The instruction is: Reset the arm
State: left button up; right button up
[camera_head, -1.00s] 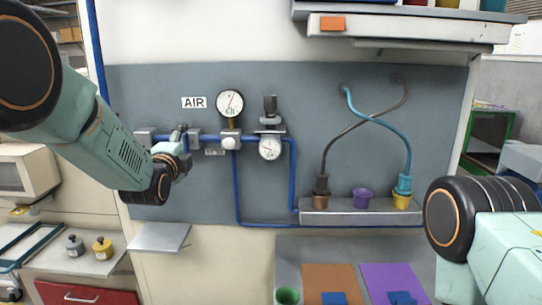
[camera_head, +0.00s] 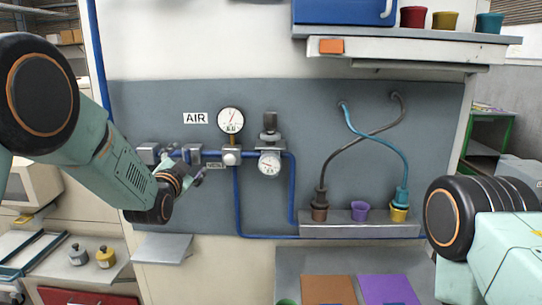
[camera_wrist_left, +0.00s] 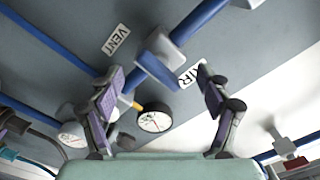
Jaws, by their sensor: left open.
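My left gripper (camera_head: 196,175) is open and empty in front of the grey panel, just below the blue air pipe. In the left wrist view its two purple-padded fingers (camera_wrist_left: 161,88) stand wide apart, with the panel and pipe behind them. The round gauge (camera_head: 231,120) and the AIR label (camera_head: 195,118) are to its right and above. In the wrist view a gauge (camera_wrist_left: 154,119) shows between the fingers, and the VENT label (camera_wrist_left: 117,40) lies beyond them. My right arm comes in at the right edge; its gripper is out of view.
A ledge (camera_head: 360,231) holds brown, purple (camera_head: 360,211) and yellow cups, with crossed hoses (camera_head: 372,135) reaching two of them. An upper shelf (camera_head: 400,50) juts out above. A small grey shelf (camera_head: 162,248) sits below my left gripper.

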pick_arm(q)
jog(key=shift+r+n+p, duration=0.2)
jog(key=shift+n+p, duration=0.2)
jog(key=shift+n, duration=0.4)
jog(key=shift+w+a+f+n+p, duration=0.1)
jog(key=shift+n+p, duration=0.25)
jog(key=shift+n, duration=0.25)
jog(key=shift+w+n+p, duration=0.1)
jog(key=shift+n+p, duration=0.2)
jog(key=shift+n, duration=0.3)
jog(key=shift+s+n+p, duration=0.2)
jog(key=shift+n+p, duration=0.45)
jog(key=shift+n, duration=0.55)
jog(key=shift+w+f, duration=0.1)
